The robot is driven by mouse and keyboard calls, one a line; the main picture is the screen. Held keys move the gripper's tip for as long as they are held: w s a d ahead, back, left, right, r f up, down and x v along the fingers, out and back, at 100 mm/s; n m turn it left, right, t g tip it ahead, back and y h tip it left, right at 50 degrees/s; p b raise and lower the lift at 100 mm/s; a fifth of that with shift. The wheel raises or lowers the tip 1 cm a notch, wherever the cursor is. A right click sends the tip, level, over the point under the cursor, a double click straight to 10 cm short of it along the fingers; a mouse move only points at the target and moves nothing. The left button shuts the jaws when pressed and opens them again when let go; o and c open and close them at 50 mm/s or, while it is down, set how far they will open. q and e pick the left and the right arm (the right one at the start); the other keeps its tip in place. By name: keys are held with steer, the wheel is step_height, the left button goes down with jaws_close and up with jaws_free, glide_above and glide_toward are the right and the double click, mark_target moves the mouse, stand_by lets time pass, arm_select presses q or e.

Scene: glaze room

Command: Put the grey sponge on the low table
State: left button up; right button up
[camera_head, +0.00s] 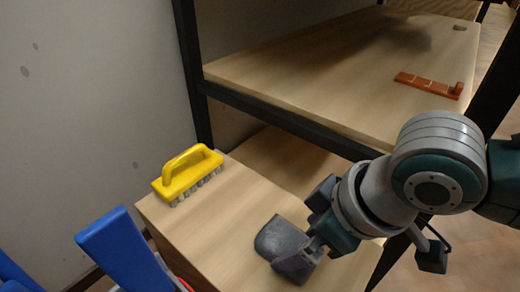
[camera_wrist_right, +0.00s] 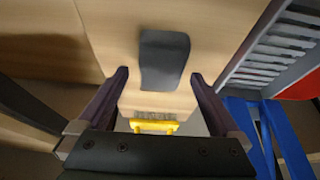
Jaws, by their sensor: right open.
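The grey sponge (camera_head: 280,238), a dark grey block with rounded corners, lies on a low wooden top (camera_head: 226,213); I cannot tell whether this is the low table. My right gripper (camera_head: 298,260) is at the sponge's near right side and hides part of it in the head view. In the right wrist view the sponge (camera_wrist_right: 165,60) shows ahead of the open fingers (camera_wrist_right: 158,76), roughly between their lines. Nothing is visibly held, and contact cannot be told. My left gripper is not in view.
A yellow-handled brush (camera_head: 187,175) stands at the wooden top's far left. A dark-framed shelf (camera_head: 310,80) above holds a reddish-brown strip (camera_head: 428,85) and a small pale object (camera_head: 460,28). Blue parts (camera_head: 121,248) rise at the lower left. Wood is bare between brush and sponge.

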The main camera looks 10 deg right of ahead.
steer(key=s+a+r+m+p, duration=0.15)
steer(key=s+r+p, duration=0.25)
steer(key=s+r, duration=0.45)
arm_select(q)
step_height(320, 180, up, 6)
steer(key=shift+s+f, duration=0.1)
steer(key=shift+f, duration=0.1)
arm_select(e)
steer(key=s+d+r+m+h, duration=0.2)
steer(key=s+d+r+m, duration=0.1)
steer(key=s+d, duration=0.3)
steer(key=shift+s+d+r+m+h, duration=0.15)
steer(key=shift+s+d+m+h, duration=0.3)
steer(key=shift+d, duration=0.75)
steer(key=shift+w, duration=0.15)
arm_select(q)
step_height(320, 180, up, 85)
steer(key=p, duration=8.5)
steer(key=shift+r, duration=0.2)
arm_select(e)
step_height(320, 180, up, 85)
steer(key=shift+r, duration=0.2)
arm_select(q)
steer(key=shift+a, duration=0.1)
